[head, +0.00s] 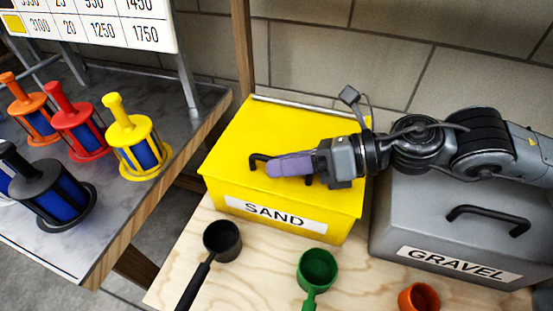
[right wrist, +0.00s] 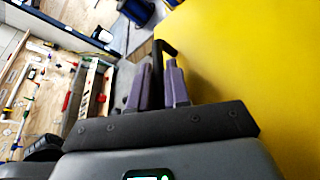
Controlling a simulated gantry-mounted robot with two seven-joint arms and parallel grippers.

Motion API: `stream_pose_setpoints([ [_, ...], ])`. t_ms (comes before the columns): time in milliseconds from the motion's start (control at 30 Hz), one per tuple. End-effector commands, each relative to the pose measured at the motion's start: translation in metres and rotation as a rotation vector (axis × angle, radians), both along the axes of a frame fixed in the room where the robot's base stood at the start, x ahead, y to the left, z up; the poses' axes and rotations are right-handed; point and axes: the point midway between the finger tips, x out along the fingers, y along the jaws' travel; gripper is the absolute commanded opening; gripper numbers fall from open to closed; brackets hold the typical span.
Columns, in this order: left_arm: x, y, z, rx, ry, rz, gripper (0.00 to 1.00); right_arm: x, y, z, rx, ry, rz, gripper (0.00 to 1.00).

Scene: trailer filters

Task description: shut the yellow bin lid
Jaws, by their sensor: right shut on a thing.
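The yellow bin (head: 218,198), labelled SAND, stands on the wooden table. Its yellow lid (head: 270,130) lies down over the top; I cannot tell if a thin gap is left at the front edge. A black handle (head: 258,160) sits on the lid, partly hidden by my gripper. My right gripper (head: 292,165), with purple fingers, reaches over the lid from the right and is shut on the handle. In the right wrist view the handle (right wrist: 158,62) shows between the fingers (right wrist: 160,85), with the yellow lid (right wrist: 245,60) beside them. My left gripper is not in view.
A grey GRAVEL bin (head: 400,215) stands close on the right, under my right arm. Black (head: 222,240), green (head: 317,268) and orange (head: 419,297) scoops lie in front. A side table (head: 110,205) at left holds several coloured filters. A block wall (head: 310,60) is behind.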

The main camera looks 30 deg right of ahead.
Motion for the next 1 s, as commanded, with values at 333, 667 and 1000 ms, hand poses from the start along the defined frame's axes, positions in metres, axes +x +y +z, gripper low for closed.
stream_pose_setpoints([
  [333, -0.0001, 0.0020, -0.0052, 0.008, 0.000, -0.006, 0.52, -0.0033, -0.0017, -0.0031, -0.011, -0.007, -0.007, 0.00],
  [667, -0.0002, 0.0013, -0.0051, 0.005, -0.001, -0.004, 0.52, -0.0033, -0.0018, -0.0039, -0.011, -0.005, -0.006, 0.23],
  [1000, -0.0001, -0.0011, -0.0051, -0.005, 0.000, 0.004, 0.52, -0.0040, -0.0024, -0.0024, -0.011, -0.007, -0.006, 0.23],
])
